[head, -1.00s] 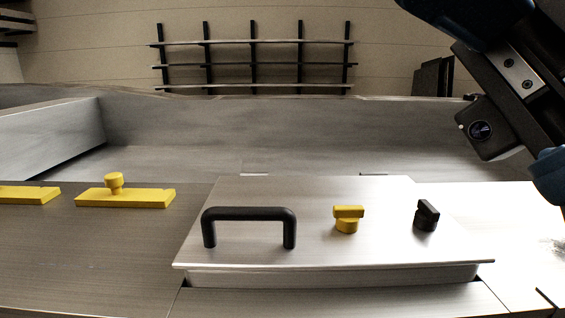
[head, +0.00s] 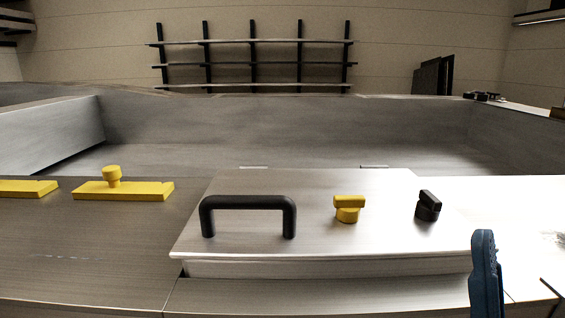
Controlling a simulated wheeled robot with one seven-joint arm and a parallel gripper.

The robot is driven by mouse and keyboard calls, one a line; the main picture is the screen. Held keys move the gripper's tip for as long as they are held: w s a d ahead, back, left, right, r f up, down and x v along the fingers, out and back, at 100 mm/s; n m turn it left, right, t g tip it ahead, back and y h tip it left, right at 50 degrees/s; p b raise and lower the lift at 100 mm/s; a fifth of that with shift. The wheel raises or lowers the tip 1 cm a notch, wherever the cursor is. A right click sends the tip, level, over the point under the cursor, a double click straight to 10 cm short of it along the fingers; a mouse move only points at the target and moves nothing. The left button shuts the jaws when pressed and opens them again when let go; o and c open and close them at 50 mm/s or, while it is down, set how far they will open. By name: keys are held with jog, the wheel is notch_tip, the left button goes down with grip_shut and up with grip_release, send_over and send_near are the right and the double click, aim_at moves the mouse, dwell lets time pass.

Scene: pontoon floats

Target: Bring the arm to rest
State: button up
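A narrow blue part of my arm's end, which looks like my gripper (head: 487,275), stands upright at the lower right of the head view. It is cut off by the bottom edge. Only this one piece shows, so I cannot tell its opening or whether it holds anything. The rest of my arm is out of view. The blue part overlaps the front right corner of a metal hatch lid (head: 330,238) in the picture; I cannot tell how far apart they are.
The lid carries a black handle (head: 248,203), a yellow knob (head: 348,208) and a black knob (head: 428,205). Yellow bars (head: 135,191) lie at the left, one with a round knob (head: 112,174). A metal wall (head: 280,125) runs behind. A rack (head: 253,65) is on the far wall.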

jog(key=s+d+f+m+g+h, duration=0.1)
jog(key=s+f+m+g+h, duration=0.1)
jog(key=f+m+g+h, duration=0.3)
jog(key=s+d+f+m+h, duration=0.1)
jog(key=s+f+m, duration=0.2)
jog(key=f, duration=0.4)
jog(key=s+d+f+m+g+h, duration=0.1)
jog(key=s+f+m+g+h, duration=0.1)
jog(key=f+m+g+h, duration=0.3)
jog(key=s+d+f+m+g+y, duration=0.1)
jog(key=s+f+g, duration=0.1)
jog(key=s+f, duration=0.3)
jog(key=s+d+f+m+g+y+b, duration=0.1)
jog(key=s+f+g+y, duration=0.1)
jog(key=s+f, duration=0.4)
jog(key=shift+s+d+f+g, duration=0.2)
jog(key=shift+s+f+g, duration=0.1)
jog(key=shift+s+g, duration=0.4)
jog(key=shift+o, duration=0.5)
